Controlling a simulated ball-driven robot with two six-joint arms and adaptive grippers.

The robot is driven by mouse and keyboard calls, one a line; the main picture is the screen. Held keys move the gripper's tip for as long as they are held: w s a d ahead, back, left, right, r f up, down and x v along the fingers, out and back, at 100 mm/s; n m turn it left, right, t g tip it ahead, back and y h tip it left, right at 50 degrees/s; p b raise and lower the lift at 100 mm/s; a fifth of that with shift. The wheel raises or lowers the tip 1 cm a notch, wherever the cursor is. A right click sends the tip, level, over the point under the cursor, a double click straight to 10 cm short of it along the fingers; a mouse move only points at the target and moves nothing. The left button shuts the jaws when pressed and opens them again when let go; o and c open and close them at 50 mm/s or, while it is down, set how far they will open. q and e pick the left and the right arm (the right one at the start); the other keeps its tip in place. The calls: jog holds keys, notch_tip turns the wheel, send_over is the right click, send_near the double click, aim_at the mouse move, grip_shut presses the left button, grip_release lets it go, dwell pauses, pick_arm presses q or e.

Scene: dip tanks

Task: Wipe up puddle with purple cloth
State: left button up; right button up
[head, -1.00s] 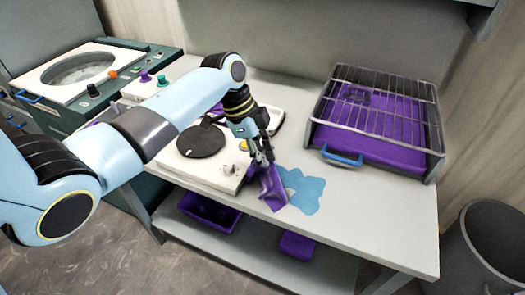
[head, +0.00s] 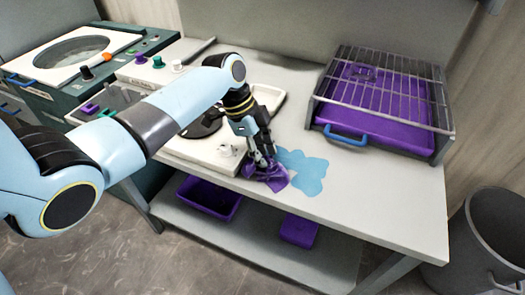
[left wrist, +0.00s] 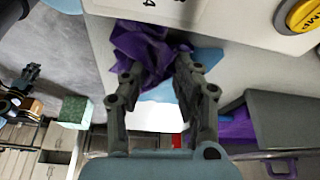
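The purple cloth (head: 268,178) is a crumpled heap on the grey table, by its front edge. It lies at the left side of the light blue puddle (head: 308,170), which spreads flat to the right of it. My left gripper (head: 264,162) is down at the cloth. Part of the puddle (left wrist: 175,90) shows between the fingers there.
A white unit with a knob (head: 226,150) stands just left of the cloth. A purple tray (head: 372,128) under a wire rack is at the table's right. A grey bin (head: 490,240) stands at right. The table right of the puddle is clear.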

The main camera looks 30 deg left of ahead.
pick_arm(q)
jog(key=o, duration=0.9)
